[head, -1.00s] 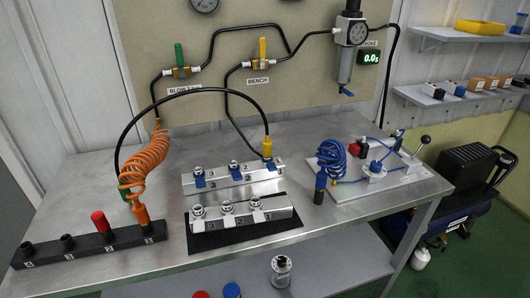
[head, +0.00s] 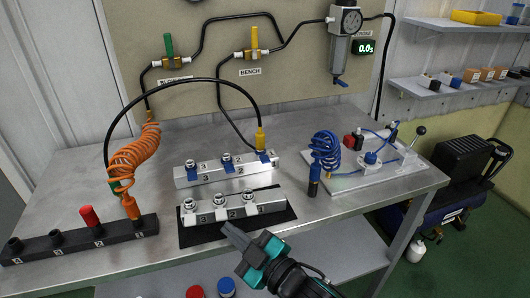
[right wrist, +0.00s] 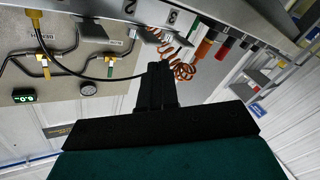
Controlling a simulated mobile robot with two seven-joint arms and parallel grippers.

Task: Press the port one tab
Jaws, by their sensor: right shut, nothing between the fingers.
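Two silver port blocks stand on the steel bench. The rear block (head: 226,171) has blue tabs and the numbers 3, 2, 1 from left to right. Its port one tab (head: 264,156) is blue, at the right end, below a yellow plug (head: 260,138) on a black hose. The front block (head: 232,211) has grey metal tabs and the same numbers. My right gripper (head: 232,234) is shut and empty, just in front of the front block and apart from it in the picture. My left gripper is not in view.
A black holder (head: 80,240) with an orange coiled hose (head: 134,155) stands at left. A blue coil (head: 325,150) and a white plate with fittings (head: 365,172) stand at right. The black hose arches over the bench behind the blocks.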

